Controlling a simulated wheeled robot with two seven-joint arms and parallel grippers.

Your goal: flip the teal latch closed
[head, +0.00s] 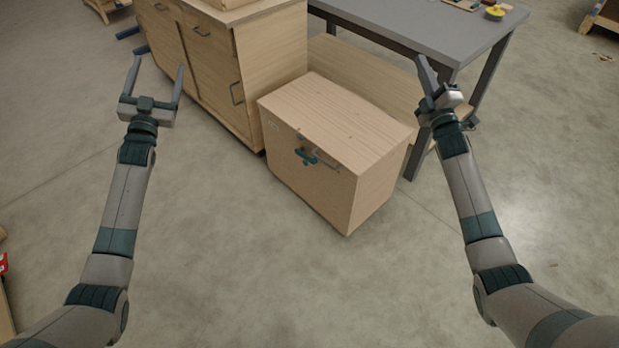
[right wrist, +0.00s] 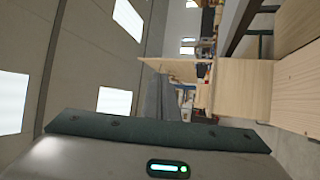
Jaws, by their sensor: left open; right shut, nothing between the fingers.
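The teal latch (head: 306,156) is on the front face of a low wooden box cabinet (head: 345,120), near its top edge. A small grey handle or bar shows just right of the latch. Whether the latch is turned open or closed is too small to tell. My left gripper (head: 158,75) is open and empty, well left of the latch in the head view. My right gripper (head: 426,72) is shut and empty, above and right of the box. Both grippers are apart from the latch. The right wrist view does not show the latch.
A larger wooden cabinet (head: 215,75) with handles stands behind and left of the box. A grey table (head: 430,25) with dark legs stands behind right, a yellow item (head: 495,12) on it. The concrete floor in front of the box is clear.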

